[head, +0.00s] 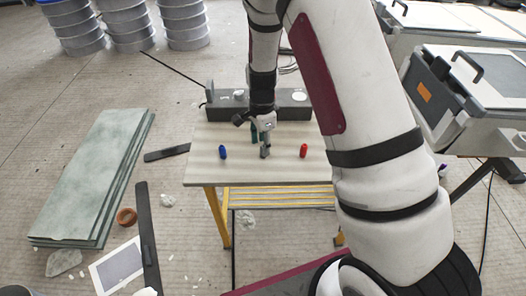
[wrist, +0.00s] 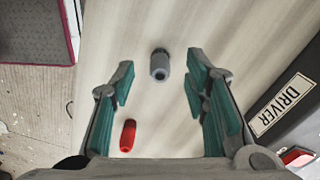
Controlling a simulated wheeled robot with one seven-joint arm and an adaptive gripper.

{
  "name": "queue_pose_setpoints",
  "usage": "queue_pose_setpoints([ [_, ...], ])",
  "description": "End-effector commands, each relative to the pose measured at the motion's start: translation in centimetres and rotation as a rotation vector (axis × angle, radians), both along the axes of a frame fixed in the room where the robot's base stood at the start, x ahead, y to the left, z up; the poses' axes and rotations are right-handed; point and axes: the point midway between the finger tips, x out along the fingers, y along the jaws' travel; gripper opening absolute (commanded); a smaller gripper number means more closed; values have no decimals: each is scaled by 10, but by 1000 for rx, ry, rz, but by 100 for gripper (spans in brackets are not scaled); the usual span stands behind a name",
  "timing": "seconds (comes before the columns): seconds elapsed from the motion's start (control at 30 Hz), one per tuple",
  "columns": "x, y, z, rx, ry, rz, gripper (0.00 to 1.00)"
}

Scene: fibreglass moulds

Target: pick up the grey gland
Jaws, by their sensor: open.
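The grey gland (wrist: 160,66) lies on the pale table between and beyond my open fingers in the wrist view. It is a small ribbed grey cylinder with a darker end. In the head view the grey gland (head: 265,151) shows just below my gripper (head: 259,136), partly hard to separate from the fingers. My gripper's teal-padded fingers (wrist: 165,108) are wide apart with nothing between their pads. A red gland (wrist: 128,136) lies near the left finger, also visible in the head view (head: 303,151).
A blue gland (head: 222,152) stands left on the table (head: 203,172). A dark box (head: 292,107) lies along the table's back edge; its side, labelled DRIVER, shows in the wrist view (wrist: 287,105). Pale green sheets (head: 88,185) lie on the floor at left.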

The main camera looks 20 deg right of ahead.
Motion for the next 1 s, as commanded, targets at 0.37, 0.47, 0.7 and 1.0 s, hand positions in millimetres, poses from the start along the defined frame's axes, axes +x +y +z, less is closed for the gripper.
queue_pose_setpoints([
  [0.37, 0, 0, -17, 0, -1, 1, 42],
  [0.47, 0, 1, -17, 0, -1, 1, 28],
  [0.7, 0, 1, -17, 0, -1, 1, 2],
  [1.0, 0, 1, -14, 0, -1, 1, 2],
])
